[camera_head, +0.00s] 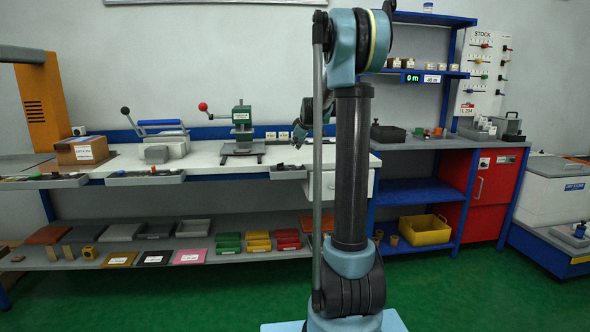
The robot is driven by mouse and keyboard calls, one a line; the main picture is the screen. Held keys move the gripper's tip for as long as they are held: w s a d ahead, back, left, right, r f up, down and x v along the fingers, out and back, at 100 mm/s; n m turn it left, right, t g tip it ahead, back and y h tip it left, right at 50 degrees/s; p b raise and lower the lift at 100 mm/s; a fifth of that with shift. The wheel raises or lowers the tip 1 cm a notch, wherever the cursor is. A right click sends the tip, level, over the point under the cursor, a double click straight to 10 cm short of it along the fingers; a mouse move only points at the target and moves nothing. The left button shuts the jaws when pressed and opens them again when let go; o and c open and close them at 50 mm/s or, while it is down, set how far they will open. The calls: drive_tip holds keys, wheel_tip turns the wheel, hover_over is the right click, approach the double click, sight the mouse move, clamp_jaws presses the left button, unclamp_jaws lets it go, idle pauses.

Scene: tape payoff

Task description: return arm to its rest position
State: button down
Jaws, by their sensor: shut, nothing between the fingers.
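My arm stands upright in the middle of the head view, with its dark upper link rising to a blue-grey joint near the top edge. My gripper (298,141) shows small and partly hidden just left of the dark link, in front of the white bench. It is shut with nothing seen in it. The arm hides part of the bench and shelf behind it.
A white workbench (210,158) runs behind the arm, with a green press (242,128), a sealer-like device (160,140) and a cardboard box (82,150). A red cabinet (490,190) and yellow bin (425,230) stand right. Green floor (170,300) in front is clear.

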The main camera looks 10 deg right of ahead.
drive_tip(key=s+f+m+g, duration=0.2)
drive_tip(key=s+f+m, duration=0.1)
drive_tip(key=s, duration=1.2)
drive_tip(key=s+f+m+g, duration=0.1)
drive_tip(key=s+f+m, duration=0.1)
drive_tip(key=s, duration=1.3)
drive_tip(key=s+f+m+g, duration=0.1)
drive_tip(key=s+f+m, duration=0.1)
drive_tip(key=s+f, duration=0.3)
drive_tip(key=s+f+m+g+h, duration=0.1)
drive_tip(key=s+f, duration=0.4)
drive_tip(key=s, duration=0.7)
drive_tip(key=s+d+f+m+g+h, duration=0.1)
drive_tip(key=s+f+m, duration=0.2)
drive_tip(key=s, duration=0.6)
wheel_tip(320, 180, down, 2)
drive_tip(key=shift+f+g, duration=0.15)
drive_tip(key=shift+g, duration=0.25)
drive_tip(key=shift+w+f, duration=0.2)
drive_tip(key=shift+w, duration=0.2)
